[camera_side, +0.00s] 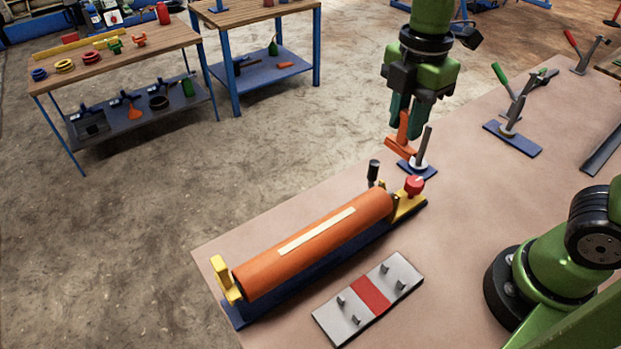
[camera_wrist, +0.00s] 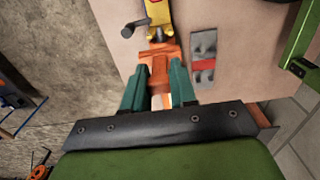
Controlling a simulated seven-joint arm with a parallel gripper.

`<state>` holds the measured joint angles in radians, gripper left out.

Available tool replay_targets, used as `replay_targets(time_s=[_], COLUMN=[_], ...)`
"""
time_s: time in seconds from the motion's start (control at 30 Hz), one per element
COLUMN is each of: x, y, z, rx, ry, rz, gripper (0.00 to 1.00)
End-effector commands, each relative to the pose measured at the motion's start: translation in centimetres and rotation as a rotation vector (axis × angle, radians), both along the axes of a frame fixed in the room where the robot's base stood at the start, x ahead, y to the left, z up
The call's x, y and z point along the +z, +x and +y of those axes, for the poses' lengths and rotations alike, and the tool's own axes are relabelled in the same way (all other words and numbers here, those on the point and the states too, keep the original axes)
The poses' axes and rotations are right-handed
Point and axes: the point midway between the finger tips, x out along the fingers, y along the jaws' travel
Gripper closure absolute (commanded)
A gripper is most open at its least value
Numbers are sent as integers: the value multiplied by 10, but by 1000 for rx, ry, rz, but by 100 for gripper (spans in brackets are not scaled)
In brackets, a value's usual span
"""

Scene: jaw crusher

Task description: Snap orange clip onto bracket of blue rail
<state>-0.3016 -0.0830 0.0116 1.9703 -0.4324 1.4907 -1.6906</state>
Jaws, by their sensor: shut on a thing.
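My gripper (camera_side: 404,118) points down above the tan table. Its teal fingers are shut on the orange clip (camera_side: 402,143), which hangs below the fingertips. In the wrist view the clip (camera_wrist: 158,66) sits between the two fingers. The blue rail (camera_side: 330,270) lies on the table, down and left of my gripper, with a large orange cylinder (camera_side: 312,245) along it. A yellow bracket (camera_side: 408,206) with a red knob (camera_side: 414,186) stands at the rail's far end. Another yellow bracket (camera_side: 224,280) stands at its near end. The clip is apart from both brackets.
A small blue plate with a grey post (camera_side: 421,160) stands close behind the clip. A grey and red pegged plate (camera_side: 369,298) lies in front of the rail. A dark upright handle (camera_side: 373,170) rises near the far bracket. Lever tools (camera_side: 514,130) stand at the back right.

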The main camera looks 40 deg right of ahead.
Motion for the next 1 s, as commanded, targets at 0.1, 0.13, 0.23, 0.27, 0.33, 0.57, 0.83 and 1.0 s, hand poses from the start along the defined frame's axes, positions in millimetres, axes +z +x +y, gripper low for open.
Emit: replay_targets(time_s=[0.1,0.13,0.23,0.27,0.33,0.57,0.83,1.0], x=[-10,-11,-12,-12,-12,-14,-36,-52], y=[0,0,0,0,0,0,0,0], z=[0,0,0,0,1,0,0,1], rx=[0,0,-1,-1,-1,0,0,0], ry=[1,1,1,1,1,1,0,1], rz=[1,0,-1,-1,-1,0,2,2], gripper=[100,100,100,100,100,100,100,100])
